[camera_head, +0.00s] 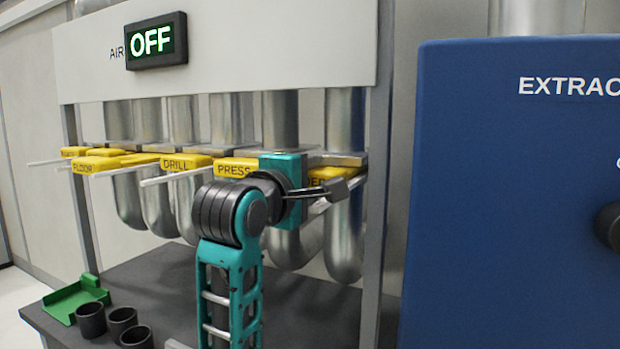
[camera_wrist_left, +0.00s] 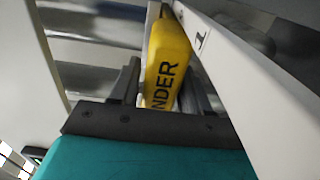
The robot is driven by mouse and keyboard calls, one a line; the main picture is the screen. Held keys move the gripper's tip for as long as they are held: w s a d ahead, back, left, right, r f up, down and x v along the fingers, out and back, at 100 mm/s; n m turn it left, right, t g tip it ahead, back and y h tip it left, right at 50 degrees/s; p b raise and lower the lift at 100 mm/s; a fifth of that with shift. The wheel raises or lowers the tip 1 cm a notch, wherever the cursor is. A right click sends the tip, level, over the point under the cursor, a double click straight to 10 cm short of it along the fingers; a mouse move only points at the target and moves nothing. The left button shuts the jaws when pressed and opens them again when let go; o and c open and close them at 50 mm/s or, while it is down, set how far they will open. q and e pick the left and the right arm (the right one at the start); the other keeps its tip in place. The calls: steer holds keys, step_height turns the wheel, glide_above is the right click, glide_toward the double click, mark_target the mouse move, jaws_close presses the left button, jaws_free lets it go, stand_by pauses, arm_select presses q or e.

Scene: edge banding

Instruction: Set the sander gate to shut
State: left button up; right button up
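The sander gate's yellow handle (camera_head: 318,178) is at the right end of the row of gates, and only the end of its label shows. In the left wrist view the yellow handle (camera_wrist_left: 168,65), reading "NDER", lies between the two dark fingers. My left gripper (camera_head: 340,188) is at this handle and covers part of it; it also shows in the left wrist view (camera_wrist_left: 165,85). One finger is on each side of the handle, very close to it. I cannot tell if they press on it. My right gripper is not in view.
Other yellow gate handles, including DRILL (camera_head: 186,162) and PRESS (camera_head: 236,168), are left of my gripper. A blue EXTRACTION-type panel (camera_head: 500,200) stands at right. An air display (camera_head: 155,41) reads OFF. Dark cups (camera_head: 91,319) and a green tray (camera_head: 75,298) sit on the bench.

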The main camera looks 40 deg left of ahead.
arm_select(q)
jaws_close()
steer(key=shift+p+x, duration=0.65)
steer(key=shift+x, duration=0.75)
steer(key=shift+s+r, duration=0.1)
steer(key=shift+r, duration=0.05)
steer(key=shift+c, duration=0.3)
jaws_free()
steer(key=o, duration=0.4)
steer(key=shift+w, duration=0.25)
steer(key=shift+c, duration=0.2)
steer(key=shift+f, duration=0.2)
